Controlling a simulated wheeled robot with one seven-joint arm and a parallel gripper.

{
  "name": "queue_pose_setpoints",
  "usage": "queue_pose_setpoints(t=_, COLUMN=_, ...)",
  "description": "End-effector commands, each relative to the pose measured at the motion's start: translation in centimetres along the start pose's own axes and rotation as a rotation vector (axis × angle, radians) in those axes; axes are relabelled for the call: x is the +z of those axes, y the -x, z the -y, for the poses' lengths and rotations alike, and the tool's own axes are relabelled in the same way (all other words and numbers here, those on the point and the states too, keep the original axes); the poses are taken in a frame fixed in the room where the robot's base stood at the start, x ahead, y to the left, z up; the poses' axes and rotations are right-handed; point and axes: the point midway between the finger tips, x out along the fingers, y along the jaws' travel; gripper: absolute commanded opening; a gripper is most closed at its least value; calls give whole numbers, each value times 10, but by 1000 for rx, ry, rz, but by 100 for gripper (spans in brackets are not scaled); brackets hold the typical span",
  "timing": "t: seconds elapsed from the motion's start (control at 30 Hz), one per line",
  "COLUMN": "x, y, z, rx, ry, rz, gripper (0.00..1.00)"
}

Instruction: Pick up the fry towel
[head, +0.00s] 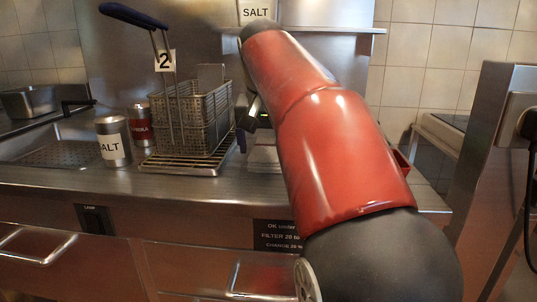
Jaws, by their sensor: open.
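I cannot make out the fry towel for sure; my red arm covers much of the counter's middle and right. My gripper (245,132) shows only in part, left of my arm and just right of the wire fry basket (190,115). It points down over the counter and is open. A small dark blue piece shows at its lower left, and I cannot tell what it is. A pale flat surface (263,155) lies below and behind the gripper, mostly hidden by my arm.
The basket, with a blue handle and a "2" tag (165,61), stands on a wire rack (186,162). A SALT shaker (113,141) and a red-labelled shaker (141,126) stand left of it. A red object (402,160) peeks out right of my arm. Drawers line the counter front.

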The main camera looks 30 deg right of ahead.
Motion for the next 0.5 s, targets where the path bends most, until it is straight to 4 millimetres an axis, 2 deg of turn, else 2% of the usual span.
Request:
queue_pose_setpoints(t=0.03, x=0, y=0, z=0, rx=0, ry=0, rz=0, gripper=83)
queue_pose_setpoints(t=0.37, x=0, y=0, z=0, rx=0, ry=0, rz=0, gripper=40)
queue_pose_setpoints(t=0.5, x=0, y=0, z=0, rx=0, ry=0, rz=0, gripper=38)
